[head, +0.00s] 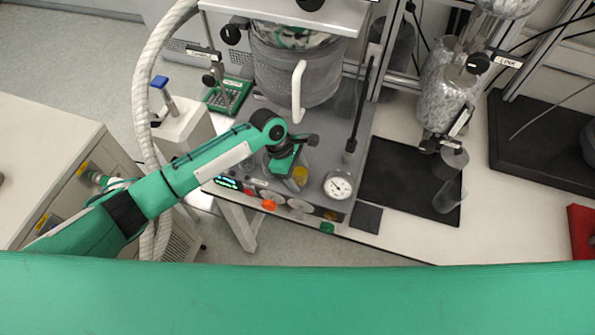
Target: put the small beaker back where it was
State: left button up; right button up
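My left gripper (287,163) points down over the front of the grey reactor base plate. A small clear glass vessel with yellow contents (300,175), which looks like the small beaker, is right beside its fingers. The fingertips are mostly hidden by the gripper body, so I cannot tell whether they hold the glass or only stand near it. Another clear glass cylinder (447,195) stands on the black mat (395,180) to the right. My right gripper is not in view.
A round gauge (339,185) and several coloured caps, one orange (269,204), line the plate's front edge. The grey reactor vessel (296,70) with a white handle stands behind the gripper. A green rack (228,95) is at the left.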

pick_arm(q)
jog(key=shift+w+a+r+b, duration=0.15)
jog(key=shift+r+b, duration=0.25)
jog(key=shift+b, duration=0.35)
jog(key=b, duration=0.5)
send_over(258, 168)
jog(key=d, duration=0.2)
jog(key=shift+a+r, duration=0.1)
jog(key=shift+a, duration=0.15)
jog(key=shift+w+a+r, duration=0.1)
jog(key=shift+a+r, duration=0.1)
jog(key=shift+a, duration=0.55)
